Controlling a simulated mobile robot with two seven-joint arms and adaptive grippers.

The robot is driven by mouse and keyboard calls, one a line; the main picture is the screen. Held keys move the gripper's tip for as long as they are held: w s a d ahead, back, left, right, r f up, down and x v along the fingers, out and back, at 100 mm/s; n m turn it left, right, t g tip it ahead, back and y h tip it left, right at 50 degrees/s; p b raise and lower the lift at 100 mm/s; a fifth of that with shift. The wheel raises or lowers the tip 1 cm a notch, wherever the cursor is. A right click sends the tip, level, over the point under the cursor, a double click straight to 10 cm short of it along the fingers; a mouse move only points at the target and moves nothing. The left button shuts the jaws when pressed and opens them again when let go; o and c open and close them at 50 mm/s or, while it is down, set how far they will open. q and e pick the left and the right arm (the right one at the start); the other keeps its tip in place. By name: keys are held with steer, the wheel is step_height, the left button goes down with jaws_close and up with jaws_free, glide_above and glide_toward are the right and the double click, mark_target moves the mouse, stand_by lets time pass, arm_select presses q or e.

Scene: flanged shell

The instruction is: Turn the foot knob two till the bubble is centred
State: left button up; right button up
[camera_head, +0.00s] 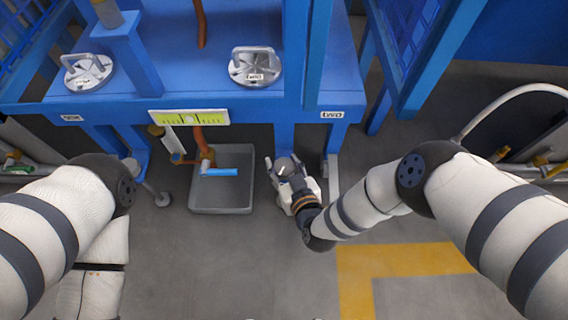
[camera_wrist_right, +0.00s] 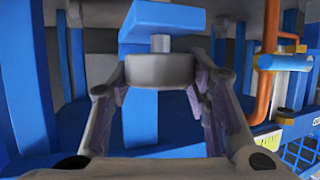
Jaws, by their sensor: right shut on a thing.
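The foot knob (camera_wrist_right: 160,70) is a round grey disc on a short post under a blue block in the right wrist view. My right gripper (camera_head: 284,166) is low beside the blue frame's right leg, near the label reading TWO (camera_head: 332,115). In the wrist view its fingers lie on both sides of the knob, shut on it. The bubble level (camera_head: 188,117) is a yellow-green bar with dark marks on the frame's front edge; the bubble is too small to place. My left arm shows at the left, its gripper out of view.
A grey tray (camera_head: 221,196) stands on the floor left of my right gripper, below an orange pipe with a blue handle (camera_head: 220,172). Floor in front is clear, with yellow marking (camera_head: 400,258).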

steer(key=shift+f, duration=0.1)
steer(key=o, duration=1.2)
steer(key=v, duration=1.2)
